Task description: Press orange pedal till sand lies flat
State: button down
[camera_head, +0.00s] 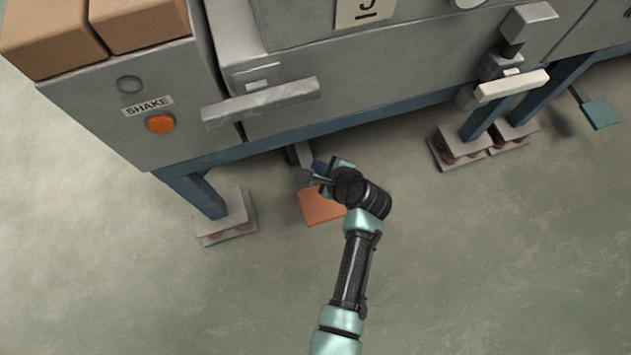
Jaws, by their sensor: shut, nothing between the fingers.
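The orange pedal (317,209) is a flat plate near the floor, in front of the grey machine and joined to a dark bar that runs back under it. My arm reaches in from the bottom, and my gripper (308,178) is shut and empty at the pedal's back end, over or beside its bar. The wrist covers part of the pedal's right side. I cannot tell whether the fingers touch the pedal or whether it is pressed down. No sand shows in this view.
The grey machine (110,115) has an orange round button (160,124) under a SHAKE label (147,106). A grey handle bar (260,100) juts out above the pedal. Blue legs stand on padded feet (228,217). A teal pedal (601,114) is far right. The front floor is clear.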

notch_tip(320, 180, down, 7)
jog(key=b, duration=0.7)
jog(key=shift+s+d, duration=0.1)
jog(key=shift+s, duration=0.05)
jog(key=shift+f+b, duration=0.6)
jog(key=shift+f, duration=0.25)
jog(key=shift+f, duration=0.15)
dwell(0.8)
jog(key=shift+f, duration=0.25)
